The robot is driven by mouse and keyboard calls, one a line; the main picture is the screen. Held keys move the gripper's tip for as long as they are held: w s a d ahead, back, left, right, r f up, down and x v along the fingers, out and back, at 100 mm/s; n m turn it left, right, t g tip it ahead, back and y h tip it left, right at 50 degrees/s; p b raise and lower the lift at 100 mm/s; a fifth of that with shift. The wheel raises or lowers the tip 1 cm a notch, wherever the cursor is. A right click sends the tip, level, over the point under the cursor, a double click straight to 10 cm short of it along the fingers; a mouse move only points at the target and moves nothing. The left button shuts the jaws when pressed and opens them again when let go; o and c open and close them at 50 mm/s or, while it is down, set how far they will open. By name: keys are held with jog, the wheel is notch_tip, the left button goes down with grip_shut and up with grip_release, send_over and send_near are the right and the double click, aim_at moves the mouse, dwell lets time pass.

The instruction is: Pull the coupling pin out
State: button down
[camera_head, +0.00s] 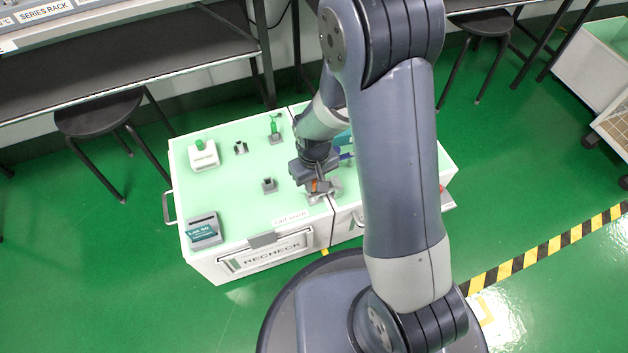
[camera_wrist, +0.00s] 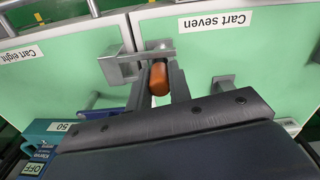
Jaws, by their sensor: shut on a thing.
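The coupling pin, with an orange grip (camera_wrist: 159,80), is between the two dark fingers of my gripper (camera_wrist: 161,74) in the wrist view. My gripper is shut on it. Its lower end is hidden, so I cannot tell how deep it sits. The grey coupling bracket (camera_wrist: 120,66) lies across the seam between Cart seven (camera_wrist: 225,50) and Cart eight (camera_wrist: 60,65), right at the pin. In the head view my gripper (camera_head: 316,187) is low over the carts' front edge, with a bit of orange (camera_head: 314,185) showing.
A white box with a green knob (camera_head: 204,155), small grey holders (camera_head: 269,185) and a grey device (camera_head: 204,230) stand on the left cart. A teal meter (camera_wrist: 45,140) is near my gripper. Black stools (camera_head: 98,112) stand behind; green floor is open at the left.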

jog(key=c, duration=1.9)
grip_release()
grip_shut()
jog(key=shift+r, duration=0.15)
jog(key=shift+r+p, duration=2.65)
jog(key=shift+r, duration=0.5)
